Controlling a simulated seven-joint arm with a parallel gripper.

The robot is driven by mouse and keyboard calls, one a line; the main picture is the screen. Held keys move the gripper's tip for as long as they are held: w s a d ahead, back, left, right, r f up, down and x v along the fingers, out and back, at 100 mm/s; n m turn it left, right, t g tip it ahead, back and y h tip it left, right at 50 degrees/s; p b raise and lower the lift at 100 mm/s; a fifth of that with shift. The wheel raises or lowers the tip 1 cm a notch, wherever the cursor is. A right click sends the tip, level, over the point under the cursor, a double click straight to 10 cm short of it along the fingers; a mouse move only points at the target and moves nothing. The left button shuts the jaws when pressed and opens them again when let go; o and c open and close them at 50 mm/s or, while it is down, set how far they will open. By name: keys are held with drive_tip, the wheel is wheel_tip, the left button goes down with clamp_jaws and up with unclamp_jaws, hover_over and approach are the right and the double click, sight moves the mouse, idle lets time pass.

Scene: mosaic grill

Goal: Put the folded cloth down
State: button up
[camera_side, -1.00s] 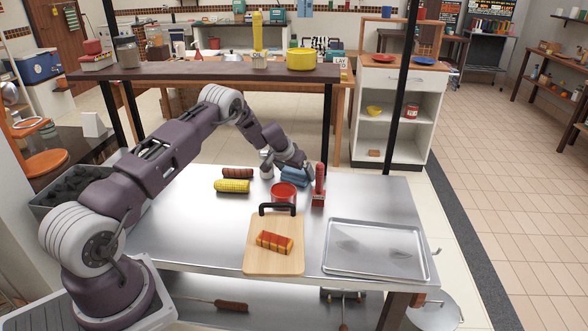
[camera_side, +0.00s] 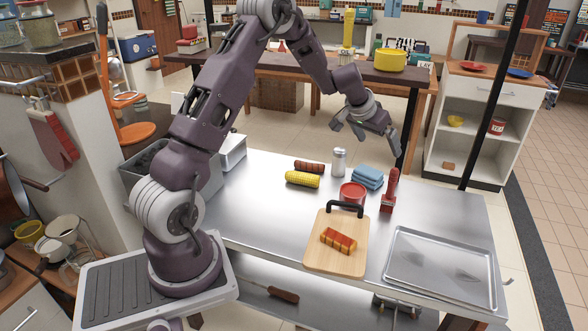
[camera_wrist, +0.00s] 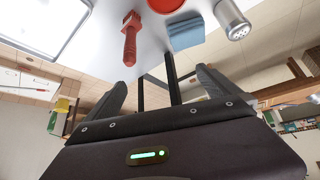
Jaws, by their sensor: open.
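The folded blue cloth (camera_side: 368,177) lies on the steel table (camera_side: 260,200) near its back edge, between a metal-topped shaker (camera_side: 338,162) and a red-handled tool (camera_side: 390,190). My gripper (camera_side: 358,135) is raised well above the table, behind and above the cloth, apart from it. In the wrist view the cloth (camera_wrist: 186,32) lies beyond the fingers, near the top of the picture. My gripper (camera_wrist: 160,80) is open there, with nothing between its fingers.
A red-lidded container (camera_side: 353,193) stands in front of the cloth. A cutting board (camera_side: 318,262) carries a grilled piece of food (camera_side: 338,240). A metal tray (camera_side: 440,278) is at the right. Corn (camera_side: 302,179) and a sausage (camera_side: 309,167) lie left. A dark post (camera_side: 488,95) rises behind the table.

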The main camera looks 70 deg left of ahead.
drive_tip(key=s+d+r+m+h, duration=0.1)
drive_tip(key=s+d+r, duration=0.7)
drive_tip(key=s+d, duration=0.15)
drive_tip(key=s+d+r+m+h, duration=0.1)
drive_tip(key=s+d+r+m, duration=0.1)
drive_tip(key=s+d+r, duration=0.7)
drive_tip(key=s+d+f, duration=0.1)
drive_tip(key=s+d, duration=0.1)
drive_tip(key=s, duration=0.8)
drive_tip(key=s+d+f+g, duration=0.1)
drive_tip(key=s+d+f, duration=0.1)
drive_tip(key=s, duration=0.8)
drive_tip(key=shift+s+d+f+y, duration=0.2)
drive_tip(key=shift+d+y, duration=0.1)
